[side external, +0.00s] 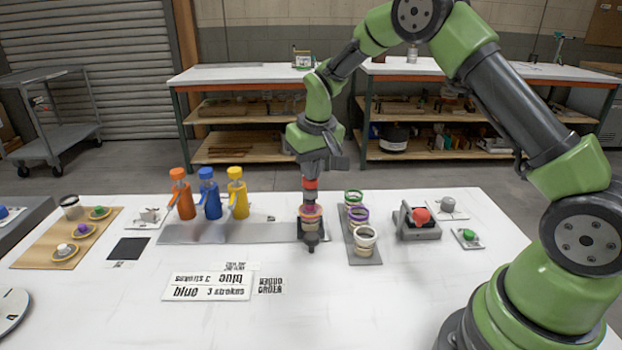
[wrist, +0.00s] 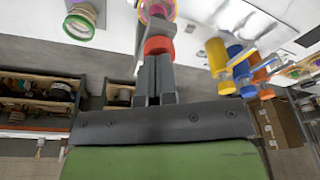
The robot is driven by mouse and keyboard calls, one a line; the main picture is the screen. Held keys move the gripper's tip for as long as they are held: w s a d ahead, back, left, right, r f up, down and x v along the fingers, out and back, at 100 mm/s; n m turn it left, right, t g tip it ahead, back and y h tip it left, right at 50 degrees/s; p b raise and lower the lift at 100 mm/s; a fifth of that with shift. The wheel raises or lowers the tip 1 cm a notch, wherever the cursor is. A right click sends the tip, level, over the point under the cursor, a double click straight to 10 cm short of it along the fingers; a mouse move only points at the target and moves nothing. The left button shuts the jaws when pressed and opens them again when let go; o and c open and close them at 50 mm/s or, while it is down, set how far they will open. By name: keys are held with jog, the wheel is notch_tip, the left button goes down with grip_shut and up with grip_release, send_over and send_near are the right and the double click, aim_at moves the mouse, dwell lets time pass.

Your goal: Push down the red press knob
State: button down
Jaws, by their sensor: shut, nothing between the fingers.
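A red press knob (side external: 310,184) is a short red cylinder on a dark upright stem in the middle of the table. Below it is a cup with a purple ring (side external: 311,212). My gripper (side external: 310,176) points straight down over the knob, its dark fingers together and empty. In the wrist view the two fingertips (wrist: 155,58) meet the end of the red knob (wrist: 158,45). They appear to touch it, but the exact contact is hard to see. A second red round knob (side external: 421,215) sits on a grey device to the right.
Orange (side external: 181,195), blue (side external: 209,193) and yellow (side external: 237,193) bottles stand left of my gripper. A grey rack (side external: 366,257) with ringed cups is close on the right. Printed cards (side external: 208,286) lie in front. A brown board (side external: 40,243) is far left. The front table is mostly clear.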

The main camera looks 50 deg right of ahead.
jog(key=shift+f, duration=0.1)
dwell(0.3)
jog(key=shift+w+v, duration=0.25)
jog(key=shift+v, duration=0.9)
jog(key=shift+w+v, duration=0.2)
jog(key=shift+v, duration=0.65)
jog(key=shift+w+v, duration=0.15)
jog(key=shift+v, duration=0.7)
jog(key=shift+d+r, duration=0.15)
jog(key=shift+r, duration=0.25)
